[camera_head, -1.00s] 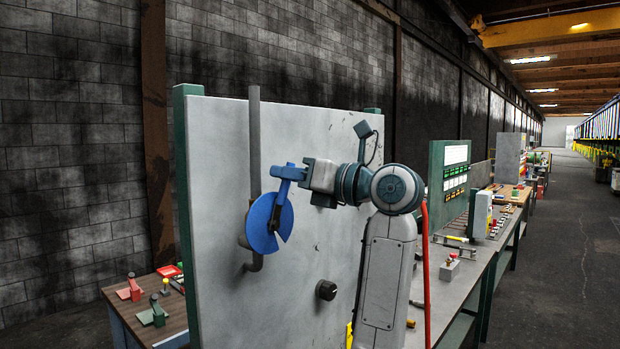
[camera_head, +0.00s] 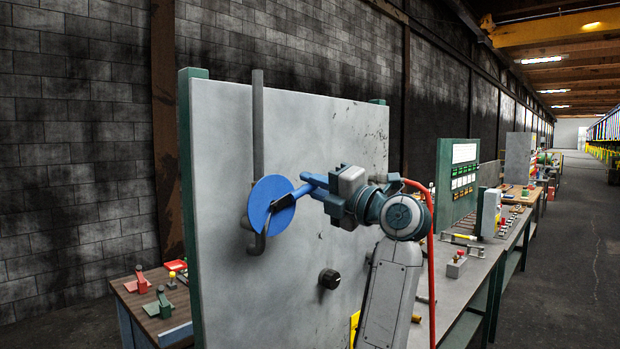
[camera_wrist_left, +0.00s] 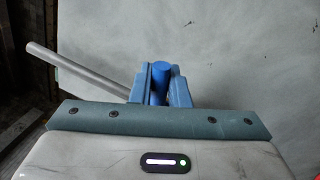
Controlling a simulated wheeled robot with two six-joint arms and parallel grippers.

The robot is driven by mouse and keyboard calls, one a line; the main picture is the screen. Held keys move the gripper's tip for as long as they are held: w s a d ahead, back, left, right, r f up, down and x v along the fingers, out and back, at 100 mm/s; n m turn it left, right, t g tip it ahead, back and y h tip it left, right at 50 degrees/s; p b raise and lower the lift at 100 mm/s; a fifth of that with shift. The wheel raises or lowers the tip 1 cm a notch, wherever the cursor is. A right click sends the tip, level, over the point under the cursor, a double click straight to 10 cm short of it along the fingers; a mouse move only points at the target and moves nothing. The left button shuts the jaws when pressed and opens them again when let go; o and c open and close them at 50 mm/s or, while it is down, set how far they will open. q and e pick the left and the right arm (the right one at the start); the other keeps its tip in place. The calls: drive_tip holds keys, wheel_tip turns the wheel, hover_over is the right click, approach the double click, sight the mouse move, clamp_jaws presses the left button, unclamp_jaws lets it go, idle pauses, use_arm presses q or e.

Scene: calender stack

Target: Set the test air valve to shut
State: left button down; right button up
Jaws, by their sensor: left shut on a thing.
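The test air valve is a blue disc (camera_head: 266,200) with a notch, on a grey vertical pipe (camera_head: 258,130) in front of a pale upright panel. Its blue lever (camera_head: 294,194) points to the right and slightly up from the disc. My left gripper (camera_head: 312,184) is shut on the lever's outer end. In the left wrist view the blue rod (camera_wrist_left: 159,84) stands between the two blue-grey fingers, and the pipe (camera_wrist_left: 75,70) slants at the left. The fingers partly hide the lever's end. My right gripper is not in view.
A black knob (camera_head: 329,279) sits low on the pale panel (camera_head: 225,290). A wooden bench (camera_head: 130,296) with red and green clamps stands at the left. A long grey workbench with a green control panel (camera_head: 457,180) runs back at the right, beside an open aisle (camera_head: 575,260).

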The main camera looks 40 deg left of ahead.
use_arm(q)
drive_tip(key=f+m, duration=0.1)
drive_tip(key=m, duration=0.1)
drive_tip(key=f+m+t, duration=0.1)
drive_tip(key=m, duration=0.1)
drive_tip(key=shift+w+f+p, duration=0.2)
drive_tip(key=shift+f+p, duration=0.15)
drive_tip(key=shift+f, duration=0.05)
drive_tip(key=shift+f+m, duration=0.1)
drive_tip(key=shift+m, duration=0.2)
drive_tip(key=c, duration=1.6)
unclamp_jaws()
drive_tip(key=shift+c, duration=0.2)
drive_tip(key=shift+o, duration=0.9)
drive_tip(key=shift+a, duration=0.1)
